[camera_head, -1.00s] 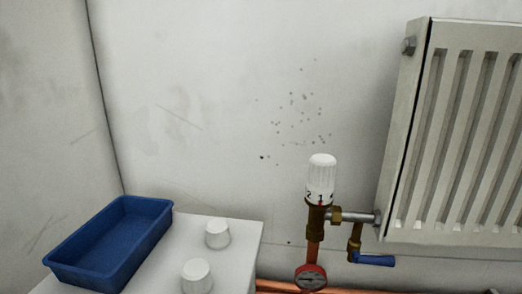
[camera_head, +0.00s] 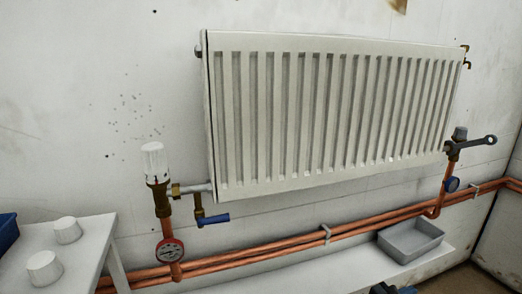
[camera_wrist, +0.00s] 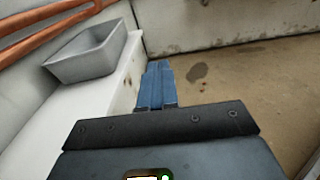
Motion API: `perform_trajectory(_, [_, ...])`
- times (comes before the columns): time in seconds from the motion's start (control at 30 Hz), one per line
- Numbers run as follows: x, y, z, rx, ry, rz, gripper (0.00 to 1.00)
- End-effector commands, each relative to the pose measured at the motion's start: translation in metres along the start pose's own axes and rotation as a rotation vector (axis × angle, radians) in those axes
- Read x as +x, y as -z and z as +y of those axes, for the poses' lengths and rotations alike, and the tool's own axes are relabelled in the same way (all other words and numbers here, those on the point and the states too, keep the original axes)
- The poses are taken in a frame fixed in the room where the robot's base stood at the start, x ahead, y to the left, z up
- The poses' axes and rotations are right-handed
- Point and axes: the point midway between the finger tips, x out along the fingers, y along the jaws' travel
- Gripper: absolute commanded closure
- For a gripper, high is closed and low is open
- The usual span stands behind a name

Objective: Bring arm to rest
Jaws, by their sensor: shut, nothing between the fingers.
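My gripper (camera_wrist: 158,72) shows in the wrist view with its two blue fingers together and nothing between them. It points out over the brown floor, just right of the white ledge, and touches nothing that I can see. In the head view only a small dark part shows at the bottom edge, and I cannot make out the fingers there.
A grey tray (camera_head: 411,240) sits on the white ledge (camera_head: 345,275) under copper pipes (camera_head: 285,246); the tray also shows in the wrist view (camera_wrist: 88,55). A radiator (camera_head: 330,110) has a white-headed valve (camera_head: 155,162) at left and a wrench (camera_head: 472,144) at right. White caps stand on a table.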

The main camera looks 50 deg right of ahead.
Motion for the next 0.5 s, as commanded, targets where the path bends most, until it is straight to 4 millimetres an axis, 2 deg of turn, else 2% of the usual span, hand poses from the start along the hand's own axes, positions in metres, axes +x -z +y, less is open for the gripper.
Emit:
perform_trajectory(0.27, [-0.021,0.025,-0.013,0.091,-0.091,0.104,1.00])
perform_trajectory(0.5, [-0.057,0.055,-0.031,0.234,-0.215,0.279,1.00])
